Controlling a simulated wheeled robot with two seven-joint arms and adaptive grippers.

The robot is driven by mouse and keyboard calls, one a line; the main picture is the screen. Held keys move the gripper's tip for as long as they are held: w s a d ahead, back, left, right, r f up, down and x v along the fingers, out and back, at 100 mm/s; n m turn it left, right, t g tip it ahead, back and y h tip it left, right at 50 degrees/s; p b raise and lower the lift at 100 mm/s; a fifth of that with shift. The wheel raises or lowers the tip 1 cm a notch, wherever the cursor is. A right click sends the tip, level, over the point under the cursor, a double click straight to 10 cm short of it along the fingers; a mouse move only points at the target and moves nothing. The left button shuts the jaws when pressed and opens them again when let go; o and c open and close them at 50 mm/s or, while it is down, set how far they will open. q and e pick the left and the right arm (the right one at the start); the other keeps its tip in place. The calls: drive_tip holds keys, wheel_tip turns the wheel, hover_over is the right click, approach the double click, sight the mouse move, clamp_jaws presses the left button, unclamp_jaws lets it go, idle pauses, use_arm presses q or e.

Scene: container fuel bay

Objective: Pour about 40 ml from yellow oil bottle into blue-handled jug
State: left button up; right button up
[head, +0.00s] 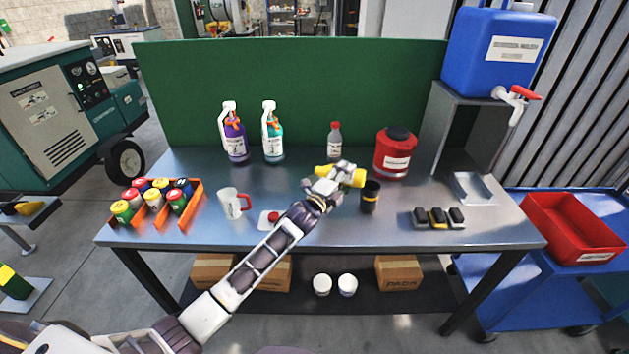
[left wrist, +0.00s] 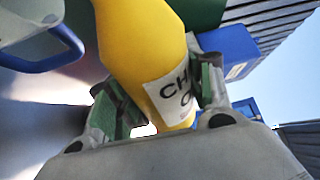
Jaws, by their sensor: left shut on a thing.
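My left gripper (head: 328,185) is shut on the yellow oil bottle (head: 352,177), which it holds above the table. The bottle lies strongly tilted, close to level in the head view. In the left wrist view the yellow bottle (left wrist: 140,45) with its white label sits between the fingers (left wrist: 160,105). A pale jug with a blue handle (left wrist: 52,55) shows at the upper left of that view, apart from the gripper. I cannot make out that jug in the head view, where my gripper and arm cover part of the table. No liquid stream is visible. My right gripper is not in view.
A dark cup (head: 371,200) stands close by the bottle. A red-handled jug (head: 231,204), a red can (head: 394,155), a clear red-capped bottle (head: 334,147) and an orange crate (head: 196,208) stand on the table (head: 300,238). A green panel (head: 310,95) closes the back.

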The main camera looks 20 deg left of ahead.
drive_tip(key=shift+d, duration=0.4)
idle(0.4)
use_arm(q)
drive_tip(key=shift+d+r+m+p, duration=0.1)
drive_tip(key=shift+r+m+p, duration=0.15)
drive_tip(key=shift+m+p, duration=0.25)
drive_tip(key=shift+r+m+g+p, duration=0.4)
drive_tip(key=shift+r+m+p, duration=0.35)
drive_tip(key=shift+p, duration=0.25)
drive_tip(key=shift+m+g+y+p, duration=0.3)
drive_tip(key=shift+m+p, duration=0.15)
drive_tip(key=shift+m, duration=0.4)
drive_tip(key=shift+f+m, duration=0.3)
drive_tip(key=shift+f, duration=0.2)
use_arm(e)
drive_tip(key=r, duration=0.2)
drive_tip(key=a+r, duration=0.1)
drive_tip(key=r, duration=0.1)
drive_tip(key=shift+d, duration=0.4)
use_arm(q)
drive_tip(key=shift+f, duration=0.1)
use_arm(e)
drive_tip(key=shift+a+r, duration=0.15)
